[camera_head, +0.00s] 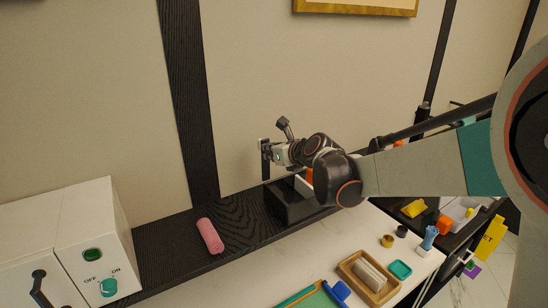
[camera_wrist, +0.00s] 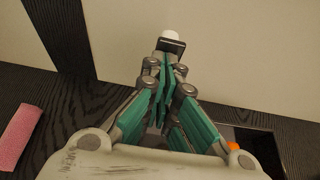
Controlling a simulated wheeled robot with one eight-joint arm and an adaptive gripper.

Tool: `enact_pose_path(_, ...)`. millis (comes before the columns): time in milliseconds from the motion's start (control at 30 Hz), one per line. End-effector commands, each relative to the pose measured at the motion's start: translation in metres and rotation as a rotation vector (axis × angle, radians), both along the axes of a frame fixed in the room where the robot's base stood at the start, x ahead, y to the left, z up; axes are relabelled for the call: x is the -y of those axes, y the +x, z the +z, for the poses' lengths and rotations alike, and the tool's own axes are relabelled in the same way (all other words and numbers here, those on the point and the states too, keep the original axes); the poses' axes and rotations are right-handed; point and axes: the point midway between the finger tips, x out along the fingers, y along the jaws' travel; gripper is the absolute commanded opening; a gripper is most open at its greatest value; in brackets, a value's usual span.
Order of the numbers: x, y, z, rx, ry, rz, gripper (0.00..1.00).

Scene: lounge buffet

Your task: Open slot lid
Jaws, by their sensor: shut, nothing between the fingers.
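My gripper (camera_head: 267,157) is shut and empty, held near the pale wall above the black shelf. In the wrist view its teal-sided fingers (camera_wrist: 166,72) are together. A small dark plate (camera_wrist: 171,45) shows at the fingertips with a white rounded piece (camera_wrist: 170,35) just beyond; I cannot tell whether either is part of the slot lid. A black box (camera_head: 289,207) stands on the shelf below my gripper, partly hidden by my arm. It shows at lower right in the wrist view, with an orange thing (camera_wrist: 233,146) beside the fingers. No lid is clearly recognisable.
A pink roll (camera_head: 210,235) lies on the black shelf (camera_head: 165,255) left of the box. A white switch cabinet (camera_head: 95,235) stands far left. A wooden tray (camera_head: 385,292), teal dish (camera_head: 400,269) and blue-white bottle (camera_head: 429,240) stand on the pale counter (camera_head: 300,262).

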Motion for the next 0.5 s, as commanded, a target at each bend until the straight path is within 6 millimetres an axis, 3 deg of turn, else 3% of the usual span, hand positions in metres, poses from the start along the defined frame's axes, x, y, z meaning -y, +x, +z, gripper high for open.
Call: enact_pose_path(500,-0.0050,0.0070,0.0025,0.001,-0.001,0.000,0.00)
